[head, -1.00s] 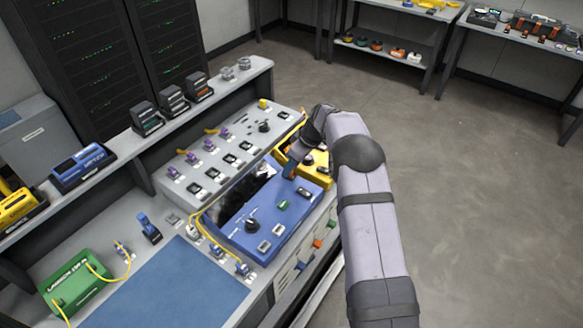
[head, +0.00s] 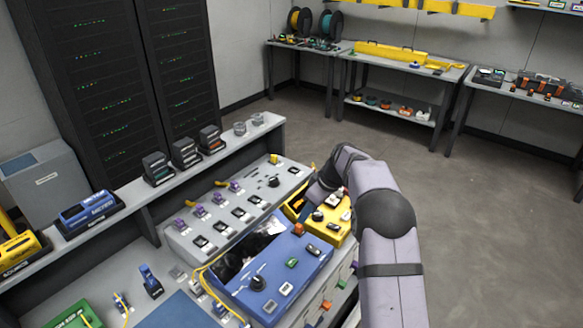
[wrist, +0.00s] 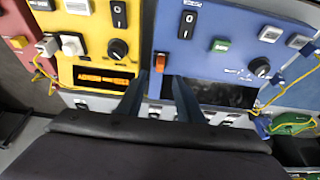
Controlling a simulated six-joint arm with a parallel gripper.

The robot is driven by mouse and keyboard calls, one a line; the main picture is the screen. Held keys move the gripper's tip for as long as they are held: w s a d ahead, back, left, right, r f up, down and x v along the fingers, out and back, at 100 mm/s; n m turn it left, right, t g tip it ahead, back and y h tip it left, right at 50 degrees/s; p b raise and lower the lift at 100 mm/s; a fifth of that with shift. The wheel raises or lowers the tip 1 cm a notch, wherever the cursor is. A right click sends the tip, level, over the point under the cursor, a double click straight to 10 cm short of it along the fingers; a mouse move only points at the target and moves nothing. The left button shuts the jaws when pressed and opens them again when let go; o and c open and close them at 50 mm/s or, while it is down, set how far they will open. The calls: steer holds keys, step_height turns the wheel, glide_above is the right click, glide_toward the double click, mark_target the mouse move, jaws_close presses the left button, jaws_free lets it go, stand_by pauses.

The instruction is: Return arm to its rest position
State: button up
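My arm reaches in from the lower right of the head view and bends down over the bench. My gripper (wrist: 160,86) shows in the wrist view as two dark fingers held apart with nothing between them. In the head view the fingers are hard to make out; the wrist end is beside the yellow unit (head: 336,229). The blue unit (head: 275,268) stands left of it, with an open dark bay. In the wrist view the fingers are in front of the gap between the yellow unit (wrist: 84,47) and the blue unit (wrist: 213,58).
A grey panel with several switches (head: 227,212) stands behind the units. A raised shelf (head: 135,205) holds small devices. A blue mat (head: 180,312) lies at the lower left. Yellow cables run beside the blue unit. The floor (head: 470,220) to the right is open.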

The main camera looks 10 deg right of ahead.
steer(key=s+f+m+g+h, duration=0.1)
steer(key=s+m, duration=0.8)
steer(key=s, duration=2.9)
steer(key=shift+s+g+h, duration=0.2)
steer(key=shift+g+h, duration=0.9)
